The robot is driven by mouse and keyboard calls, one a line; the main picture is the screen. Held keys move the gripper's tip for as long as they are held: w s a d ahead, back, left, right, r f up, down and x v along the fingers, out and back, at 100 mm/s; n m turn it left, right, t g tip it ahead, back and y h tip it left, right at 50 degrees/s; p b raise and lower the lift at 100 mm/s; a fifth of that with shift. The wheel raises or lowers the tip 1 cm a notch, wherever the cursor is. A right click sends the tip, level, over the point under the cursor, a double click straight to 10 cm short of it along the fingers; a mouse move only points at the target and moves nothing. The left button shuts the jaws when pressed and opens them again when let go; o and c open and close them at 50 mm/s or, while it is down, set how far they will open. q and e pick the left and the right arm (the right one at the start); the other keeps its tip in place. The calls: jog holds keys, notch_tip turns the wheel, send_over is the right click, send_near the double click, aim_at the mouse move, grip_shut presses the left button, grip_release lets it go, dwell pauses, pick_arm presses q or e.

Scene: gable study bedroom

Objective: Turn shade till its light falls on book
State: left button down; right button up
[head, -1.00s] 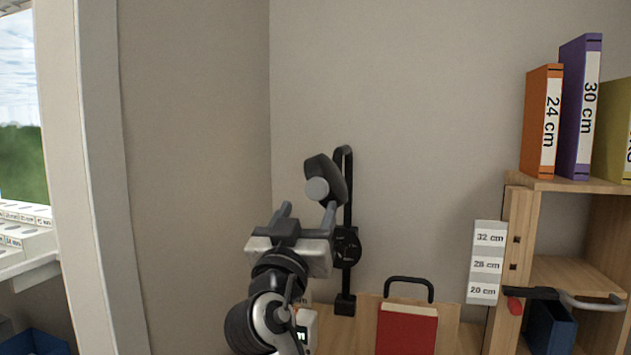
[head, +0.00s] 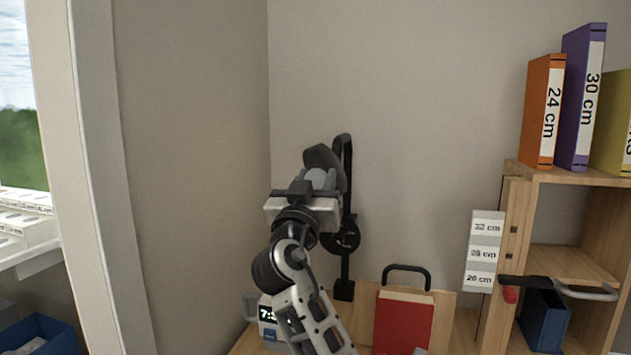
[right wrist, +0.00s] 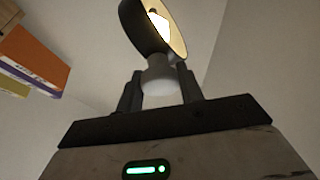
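The dark lamp shade (head: 322,160) sits on a black upright lamp stand (head: 347,245) against the back wall. In the right wrist view the shade (right wrist: 143,28) is tilted and shows its glowing inside. A pale round knob (right wrist: 160,82) sticks out of the shade. My right gripper (head: 318,180) has one finger on each side of the knob, apparently closed against it; the fingers also show in the wrist view (right wrist: 161,88). The red book (head: 403,322) leans upright on a wooden stand with a black handle, right of the lamp. No clear light patch shows on it. My left gripper is out of view.
A digital clock (head: 268,318) stands partly behind my right arm. At the right, a wooden shelf (head: 530,180) holds orange, purple and yellow binders. A size-label board (head: 484,252) hangs on its side. The wall above the book is clear.

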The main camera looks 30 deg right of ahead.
jog(key=n+y+p, duration=0.1)
jog(key=n, duration=0.1)
jog(key=n+t+p, duration=0.1)
jog(key=n, duration=0.1)
jog(key=shift+r+n+y, duration=0.2)
jog(key=shift+n+y, duration=0.2)
jog(key=shift+n+t+y+p, duration=0.3)
jog(key=shift+n+t+p, duration=0.1)
jog(key=shift+n+p, duration=0.3)
jog(key=shift+f+n+y, duration=0.2)
jog(key=shift+n+y, duration=0.2)
jog(key=shift+n, duration=0.2)
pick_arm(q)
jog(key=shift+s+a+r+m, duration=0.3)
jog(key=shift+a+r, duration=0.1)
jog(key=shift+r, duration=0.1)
pick_arm(e)
jog(key=shift+f, duration=0.1)
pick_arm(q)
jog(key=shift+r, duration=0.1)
pick_arm(e)
jog(key=o, duration=1)
